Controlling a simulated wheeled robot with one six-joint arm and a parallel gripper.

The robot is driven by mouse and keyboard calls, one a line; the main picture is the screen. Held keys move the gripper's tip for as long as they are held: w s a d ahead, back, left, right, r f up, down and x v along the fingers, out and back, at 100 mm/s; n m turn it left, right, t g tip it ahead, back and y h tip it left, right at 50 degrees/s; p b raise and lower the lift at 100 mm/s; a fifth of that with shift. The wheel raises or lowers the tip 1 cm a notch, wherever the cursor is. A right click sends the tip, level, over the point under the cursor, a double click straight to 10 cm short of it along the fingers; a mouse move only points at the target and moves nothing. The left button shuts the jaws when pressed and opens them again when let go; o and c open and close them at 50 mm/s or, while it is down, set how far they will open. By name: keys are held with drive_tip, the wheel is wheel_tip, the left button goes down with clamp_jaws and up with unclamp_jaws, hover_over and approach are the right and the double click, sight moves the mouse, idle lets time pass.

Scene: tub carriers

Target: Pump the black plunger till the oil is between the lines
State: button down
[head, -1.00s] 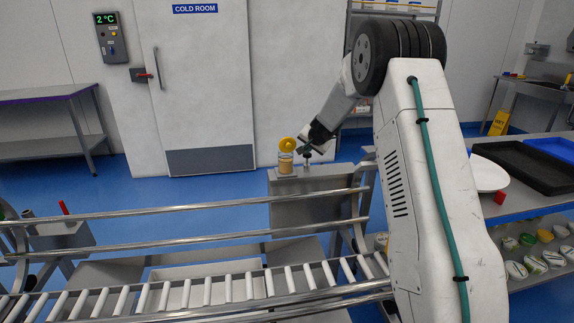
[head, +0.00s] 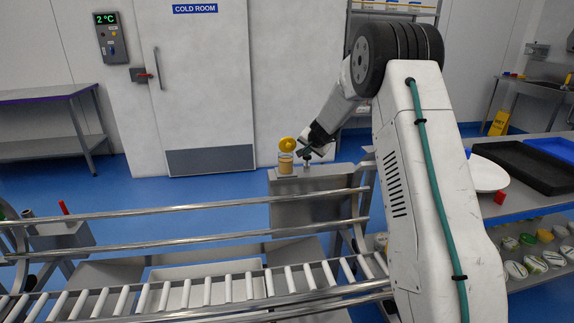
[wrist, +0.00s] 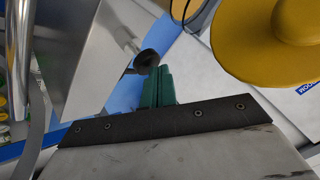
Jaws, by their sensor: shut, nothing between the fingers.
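The black plunger (wrist: 147,60) is a round black knob on a silver rod. In the wrist view it sits right at the tips of my gripper (wrist: 160,72), whose green fingers are shut together with nothing between them. I cannot tell whether they touch the knob. In the head view my gripper (head: 305,152) is just above the plunger, on top of the grey metal housing (head: 312,212). The oil glass (head: 286,166), with amber oil in it, stands just left of the plunger under a yellow cap (head: 287,144). Its lines are too small to read.
The yellow cap also fills the upper right of the wrist view (wrist: 265,45), close beside my fingers. A roller conveyor with steel rails (head: 190,212) runs in front of the housing. A side table with black trays (head: 525,165) stands at the right. Blue floor lies behind.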

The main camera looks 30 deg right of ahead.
sight(308, 157)
drive_tip(key=shift+f, duration=0.5)
drive_tip(key=shift+r, duration=1.3)
wheel_tip(308, 157, up, 6)
idle(0.3)
idle(0.7)
